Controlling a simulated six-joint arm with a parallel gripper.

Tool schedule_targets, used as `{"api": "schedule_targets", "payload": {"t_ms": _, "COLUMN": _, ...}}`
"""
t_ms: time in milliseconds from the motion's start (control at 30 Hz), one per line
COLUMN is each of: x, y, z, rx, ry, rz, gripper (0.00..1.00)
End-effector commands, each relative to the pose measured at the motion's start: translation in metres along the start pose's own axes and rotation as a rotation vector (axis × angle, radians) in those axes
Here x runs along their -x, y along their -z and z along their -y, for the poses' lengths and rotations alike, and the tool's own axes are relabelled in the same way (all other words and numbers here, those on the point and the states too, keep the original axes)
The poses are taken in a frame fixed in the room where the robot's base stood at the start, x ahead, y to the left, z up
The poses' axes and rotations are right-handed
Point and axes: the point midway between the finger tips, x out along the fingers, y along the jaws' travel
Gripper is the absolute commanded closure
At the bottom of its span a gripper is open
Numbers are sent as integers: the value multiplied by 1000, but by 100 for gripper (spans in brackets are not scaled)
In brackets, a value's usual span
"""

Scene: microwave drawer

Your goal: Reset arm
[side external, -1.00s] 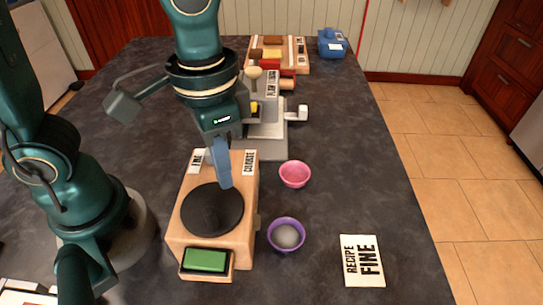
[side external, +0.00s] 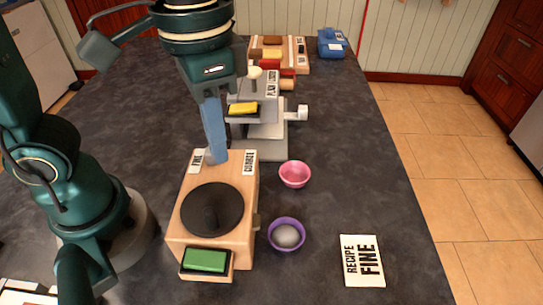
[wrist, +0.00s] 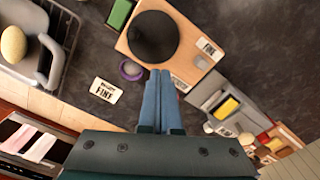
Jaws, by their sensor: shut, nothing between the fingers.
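My gripper (side external: 218,158) is shut and empty, its blue fingers pointing down near the back edge of the wooden grinder box (side external: 246,205). In the wrist view the shut fingers (wrist: 159,74) point toward the same box (wrist: 186,75). The box has a black round disc (side external: 211,209) on top, "FINE" and "COARSE" labels at its back, and a green block (side external: 204,260) at its front. I cannot tell whether the fingertips touch the box.
A purple bowl (side external: 273,244) with a grey ball and a pink bowl (side external: 295,182) stand right of the box. A "RECIPE FINE" card (side external: 362,261) lies at front right. A grey press with a yellow block (side external: 243,109) and a blue container (side external: 332,44) stand behind.

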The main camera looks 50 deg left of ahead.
Motion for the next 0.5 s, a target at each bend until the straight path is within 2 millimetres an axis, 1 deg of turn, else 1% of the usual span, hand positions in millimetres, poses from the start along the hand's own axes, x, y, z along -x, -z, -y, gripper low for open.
{"api": "schedule_targets", "payload": {"t_ms": 67, "x": 2, "y": 1, "z": 3, "rx": 15, "ry": -1, "rz": -8, "gripper": 100}}
{"api": "schedule_targets", "payload": {"t_ms": 167, "x": 10, "y": 0, "z": 13, "rx": 65, "ry": -7, "rz": -51, "gripper": 100}}
{"api": "schedule_targets", "payload": {"t_ms": 300, "x": 17, "y": -12, "z": 37, "rx": 170, "ry": -11, "rz": -150, "gripper": 100}}
{"api": "schedule_targets", "payload": {"t_ms": 367, "x": 16, "y": -18, "z": 47, "rx": 211, "ry": -7, "rz": -207, "gripper": 100}}
{"api": "schedule_targets", "payload": {"t_ms": 500, "x": 9, "y": -29, "z": 65, "rx": 280, "ry": 16, "rz": -333, "gripper": 100}}
